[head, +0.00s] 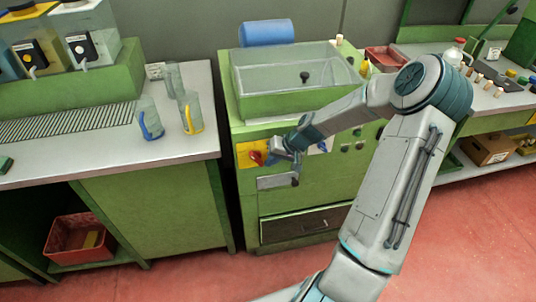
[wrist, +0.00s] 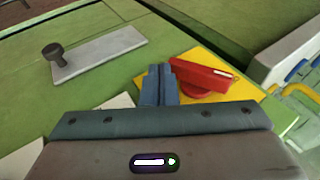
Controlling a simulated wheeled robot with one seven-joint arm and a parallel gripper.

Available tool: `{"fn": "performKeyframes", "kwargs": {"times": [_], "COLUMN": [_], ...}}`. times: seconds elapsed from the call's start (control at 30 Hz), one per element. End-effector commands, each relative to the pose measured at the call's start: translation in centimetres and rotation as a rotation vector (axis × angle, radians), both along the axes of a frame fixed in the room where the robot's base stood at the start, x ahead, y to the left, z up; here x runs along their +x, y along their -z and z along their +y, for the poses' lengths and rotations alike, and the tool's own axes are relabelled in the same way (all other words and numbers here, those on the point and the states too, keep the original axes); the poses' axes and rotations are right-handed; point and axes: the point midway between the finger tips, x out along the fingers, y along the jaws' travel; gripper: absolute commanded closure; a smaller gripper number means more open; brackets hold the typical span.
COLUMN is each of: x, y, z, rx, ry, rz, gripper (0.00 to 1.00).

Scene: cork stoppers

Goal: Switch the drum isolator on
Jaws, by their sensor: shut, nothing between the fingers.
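The drum isolator is a red rotary handle (head: 256,158) on a yellow plate (head: 243,150) on the front of the green machine. In the wrist view the red handle (wrist: 203,74) lies slightly tilted across its yellow plate (wrist: 243,92), with a white mark near its right end. My gripper (head: 273,157) is just right of the handle in the head view. In the wrist view its blue fingers (wrist: 158,72) are together and empty, close beside the handle's left end. I cannot tell whether they touch it.
A grey plate with a dark knob (wrist: 100,52) is on the same panel. A clear-lidded tub (head: 300,75) tops the machine. A drawer (head: 305,223) is below the panel.

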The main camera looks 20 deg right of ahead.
Motion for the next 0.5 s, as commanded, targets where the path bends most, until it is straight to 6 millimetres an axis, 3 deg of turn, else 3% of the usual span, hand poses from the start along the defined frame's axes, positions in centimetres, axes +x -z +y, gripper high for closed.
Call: {"fn": "performKeyframes", "kwargs": {"times": [0.5], "x": [0.05], "y": [-0.04], "z": [0.38], "rx": [-0.001], "ry": [0.002], "rz": [0.000], "gripper": [1.00]}}
